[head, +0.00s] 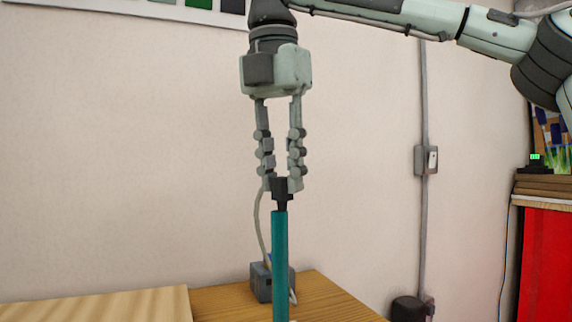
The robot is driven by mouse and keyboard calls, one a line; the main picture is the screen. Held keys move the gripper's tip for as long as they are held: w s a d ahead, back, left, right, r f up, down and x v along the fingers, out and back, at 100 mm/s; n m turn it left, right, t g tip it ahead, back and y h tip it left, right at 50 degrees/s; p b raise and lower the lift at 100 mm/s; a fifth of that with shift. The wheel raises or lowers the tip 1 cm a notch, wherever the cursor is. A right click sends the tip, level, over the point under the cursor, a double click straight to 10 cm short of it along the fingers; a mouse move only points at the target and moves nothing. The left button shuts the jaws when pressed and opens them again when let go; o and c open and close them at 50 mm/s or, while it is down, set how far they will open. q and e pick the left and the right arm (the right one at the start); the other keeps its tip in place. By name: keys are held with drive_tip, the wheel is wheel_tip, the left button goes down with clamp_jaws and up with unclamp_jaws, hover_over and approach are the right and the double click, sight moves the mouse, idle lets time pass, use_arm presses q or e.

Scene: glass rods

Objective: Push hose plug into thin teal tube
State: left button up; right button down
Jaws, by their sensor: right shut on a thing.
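The thin teal tube (279,262) stands upright in the lower middle of the head view, its lower end at the picture's bottom edge. My right gripper (281,186) points straight down above it, with its fingertips shut on the dark hose plug (281,198). The plug's narrow lower part meets the tube's top end. I cannot tell whether it is inside the tube or only touching its rim. My left gripper is not in the view.
A grey box (262,282) with a cable sits behind the tube on the wooden table (330,300). A pale ridged board (100,305) lies at the lower left. A wall conduit with a switch (427,159) and a red cabinet (545,265) are to the right.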

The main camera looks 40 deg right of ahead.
drive_tip(key=shift+f, duration=0.35)
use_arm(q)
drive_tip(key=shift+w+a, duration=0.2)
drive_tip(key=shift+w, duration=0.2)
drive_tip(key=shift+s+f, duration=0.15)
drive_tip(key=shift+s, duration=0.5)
use_arm(e)
drive_tip(key=shift+w+f, duration=0.1)
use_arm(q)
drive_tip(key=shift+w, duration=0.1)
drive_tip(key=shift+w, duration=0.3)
use_arm(e)
drive_tip(key=shift+w+d+r, duration=0.1)
drive_tip(key=shift+r, duration=0.1)
